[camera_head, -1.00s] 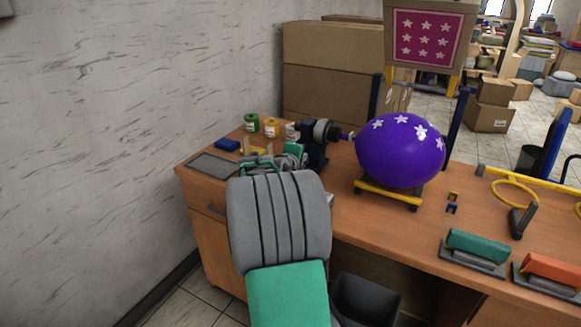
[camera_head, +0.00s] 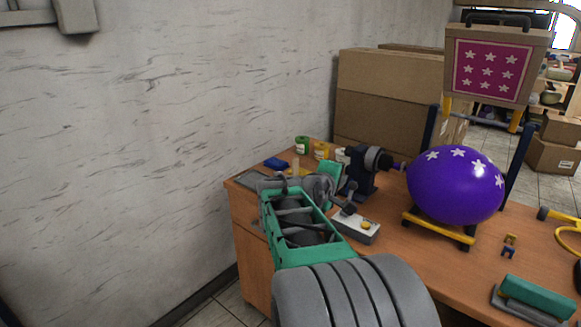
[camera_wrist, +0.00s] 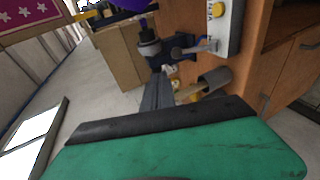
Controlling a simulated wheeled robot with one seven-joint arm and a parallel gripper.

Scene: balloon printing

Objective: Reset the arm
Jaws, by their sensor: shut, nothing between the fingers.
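My gripper (camera_wrist: 158,92) shows in the wrist view as narrow grey fingers beyond its green body. They are together with nothing held. In the head view, my green and grey arm reaches over the left end of the desk (camera_head: 392,262), and the fingers cannot be made out clearly. A purple balloon with white stars (camera_head: 455,184) sits on a yellow and black stand. The dark pump (camera_head: 364,172) is beside its left end, with its nozzle towards the balloon. A light box with a yellow button (camera_head: 357,227) lies in front of the pump.
Small paint jars (camera_head: 321,150) and a blue block (camera_head: 276,163) are at the desk's back left. A framed pink star panel (camera_head: 487,70) stands above the balloon. Cardboard boxes (camera_head: 385,112) are behind the desk. A green-topped tool (camera_head: 537,297) lies at the front right.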

